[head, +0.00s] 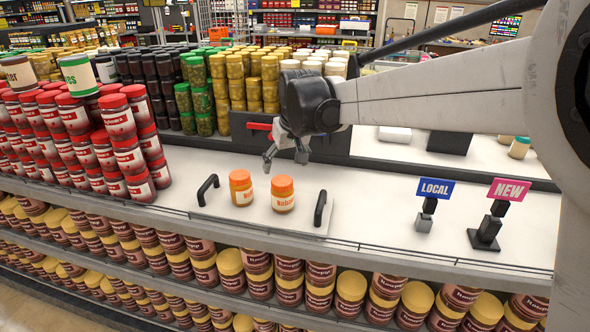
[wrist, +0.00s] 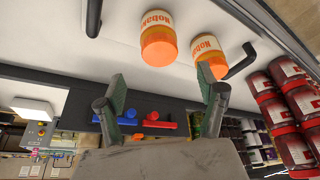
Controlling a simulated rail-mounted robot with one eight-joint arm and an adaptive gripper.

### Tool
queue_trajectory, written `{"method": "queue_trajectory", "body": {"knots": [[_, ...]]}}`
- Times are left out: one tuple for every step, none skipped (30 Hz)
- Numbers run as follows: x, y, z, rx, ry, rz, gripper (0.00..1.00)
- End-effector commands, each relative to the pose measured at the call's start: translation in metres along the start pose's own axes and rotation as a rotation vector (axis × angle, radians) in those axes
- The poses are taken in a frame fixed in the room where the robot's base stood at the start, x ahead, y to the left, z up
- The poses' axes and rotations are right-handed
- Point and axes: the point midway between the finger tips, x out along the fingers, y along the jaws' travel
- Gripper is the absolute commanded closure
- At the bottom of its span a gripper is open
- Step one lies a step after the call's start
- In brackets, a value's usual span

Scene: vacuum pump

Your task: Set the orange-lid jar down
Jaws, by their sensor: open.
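Two orange-lid jars stand upright side by side on a white tray (head: 262,216) with a black handle at each end. The left jar (head: 241,190) and the right jar (head: 283,195) are a small gap apart; which one the task means I cannot tell. My gripper (head: 285,154) is open and empty, above and behind the jars in the head view. In the wrist view, which looks upside down, my gripper (wrist: 165,85) has its fingers spread. One jar (wrist: 158,40) shows beyond the gap between them; the other (wrist: 206,48) is partly covered by the right fingertip.
Stacked red-lid jars (head: 120,140) stand left of the tray. LOCAL (head: 435,188) and NEW (head: 509,191) signs stand at right. The white counter between tray and signs is clear.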

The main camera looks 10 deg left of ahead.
Motion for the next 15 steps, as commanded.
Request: {"method": "queue_trajectory", "body": {"knots": [[-0.002, 0.000, 0.000, 0.000, 0.000, 0.000, 0.29], [-0.003, 0.000, 0.000, 0.000, 0.000, 0.000, 0.29], [-0.004, 0.000, 0.000, 0.000, 0.000, 0.000, 0.29], [-0.004, 0.000, 0.000, 0.000, 0.000, 0.000, 0.29], [-0.004, 0.000, 0.000, 0.000, 0.000, 0.000, 0.29], [-0.004, 0.000, 0.000, 0.000, 0.000, 0.000, 0.29], [-0.004, 0.000, 0.000, 0.000, 0.000, 0.000, 0.29], [-0.004, 0.001, 0.001, 0.001, 0.000, 0.001, 0.29], [-0.006, 0.003, 0.002, 0.004, 0.001, 0.002, 0.29], [-0.009, 0.005, 0.004, 0.008, 0.002, 0.004, 0.29], [-0.012, 0.008, 0.007, 0.013, 0.004, 0.006, 0.29], [-0.018, 0.014, 0.012, 0.023, 0.007, 0.010, 0.29], [-0.024, 0.020, 0.017, 0.032, 0.011, 0.015, 0.29], [-0.031, 0.026, 0.024, 0.043, 0.015, 0.020, 0.29], [-0.040, 0.035, 0.033, 0.058, 0.021, 0.027, 0.29]]}}
